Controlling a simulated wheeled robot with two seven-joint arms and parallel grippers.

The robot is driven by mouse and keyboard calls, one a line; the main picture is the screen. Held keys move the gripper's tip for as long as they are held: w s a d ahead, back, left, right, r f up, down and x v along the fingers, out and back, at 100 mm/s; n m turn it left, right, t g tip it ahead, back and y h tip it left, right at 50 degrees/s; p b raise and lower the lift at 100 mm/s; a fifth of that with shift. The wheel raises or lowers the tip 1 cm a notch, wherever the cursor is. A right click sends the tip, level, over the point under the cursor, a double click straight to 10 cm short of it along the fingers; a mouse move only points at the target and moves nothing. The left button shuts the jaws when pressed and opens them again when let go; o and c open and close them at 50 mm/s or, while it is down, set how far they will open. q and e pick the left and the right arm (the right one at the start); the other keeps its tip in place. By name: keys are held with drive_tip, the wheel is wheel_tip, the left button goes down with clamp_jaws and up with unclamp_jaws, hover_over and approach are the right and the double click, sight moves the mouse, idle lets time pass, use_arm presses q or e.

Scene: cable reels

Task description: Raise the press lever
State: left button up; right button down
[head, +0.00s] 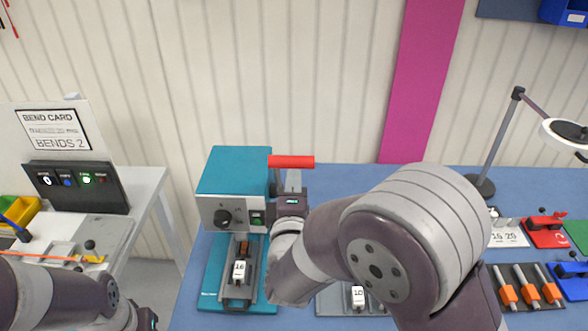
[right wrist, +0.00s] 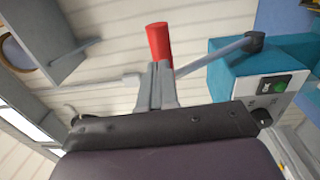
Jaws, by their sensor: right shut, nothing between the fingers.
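The teal and grey press (head: 238,172) stands on the blue table, left of my right forearm. Its lever ends in a red handle (head: 290,161), level with the upper part of the press housing. In the right wrist view the grey lever arm (right wrist: 215,56) runs from a pivot on the press to the red handle (right wrist: 158,45). My right gripper (head: 293,178) is shut and empty, its fingertips pointing up just below the handle. In the right wrist view its fingers (right wrist: 156,80) overlap the handle's lower end; I cannot tell whether they touch. My left gripper's fingers are out of frame.
A white-labelled block (head: 239,271) sits in the press's base fixture. A lamp (head: 497,140), a red tool (head: 545,232) and orange-handled tools (head: 530,295) are at the right. A side bench with a switch box (head: 75,187) is at the left. My right arm hides the table's middle.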

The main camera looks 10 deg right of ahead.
sight(295, 157)
drive_tip(key=shift+w+r, duration=0.15)
drive_tip(key=shift+w, duration=0.35)
drive_tip(key=shift+w+d, duration=0.1)
drive_tip(key=shift+w, duration=0.15)
drive_tip(key=shift+w+d+f, duration=0.2)
drive_tip(key=shift+w+d, duration=0.05)
drive_tip(key=shift+d, duration=0.15)
drive_tip(key=shift+a+r+p, duration=0.15)
drive_tip(key=shift+r+p, duration=0.1)
drive_tip(key=shift+p, duration=0.1)
drive_tip(key=shift+w+d+r+p, duration=0.2)
drive_tip(key=shift+w+r+p, duration=0.35)
drive_tip(key=shift+w+r, duration=0.05)
drive_tip(key=shift+w+d+r+p, duration=0.15)
drive_tip(key=shift+w+r+p, duration=0.35)
drive_tip(key=shift+w+r, duration=0.1)
drive_tip(key=w, duration=0.1)
drive_tip(key=w+d+r, duration=0.1)
drive_tip(key=w, duration=0.1)
drive_tip(key=w+r+p, duration=0.1)
drive_tip(key=shift+w+d, duration=0.15)
